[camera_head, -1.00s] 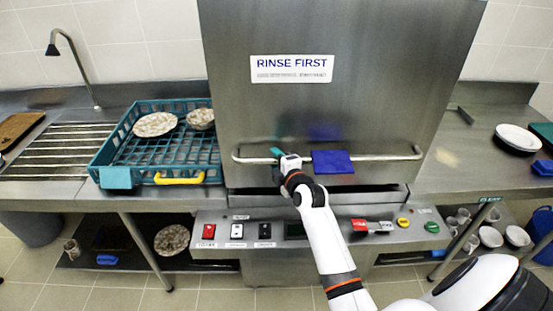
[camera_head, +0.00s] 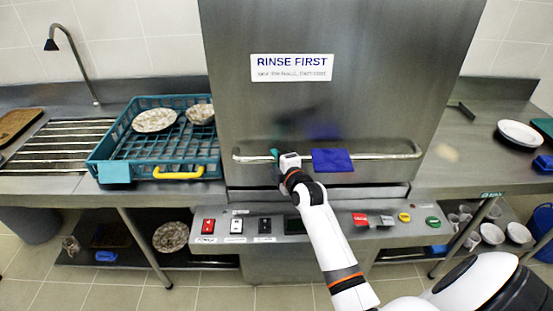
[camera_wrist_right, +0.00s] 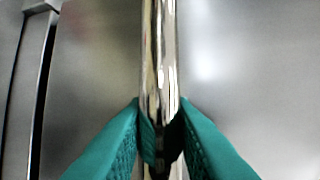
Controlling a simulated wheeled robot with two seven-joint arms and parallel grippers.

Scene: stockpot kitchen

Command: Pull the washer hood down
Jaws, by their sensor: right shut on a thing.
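The washer hood (camera_head: 340,100) is a large steel box with a "RINSE FIRST" label, in the middle of the head view. Its lower edge sits close above the machine's front panel, with a narrow gap showing. A horizontal bar handle (camera_head: 385,156) runs across its lower front, with a blue cloth (camera_head: 332,160) on it. My right gripper (camera_head: 276,157) is shut on the handle, left of the cloth. In the right wrist view its teal fingers (camera_wrist_right: 160,135) close on both sides of the shiny bar (camera_wrist_right: 160,60). My left gripper is not in view.
A teal dish rack (camera_head: 155,140) with patterned dishes stands on the counter left of the hood. A control panel (camera_head: 300,228) with coloured switches lies below it. Shelves below hold dishes.

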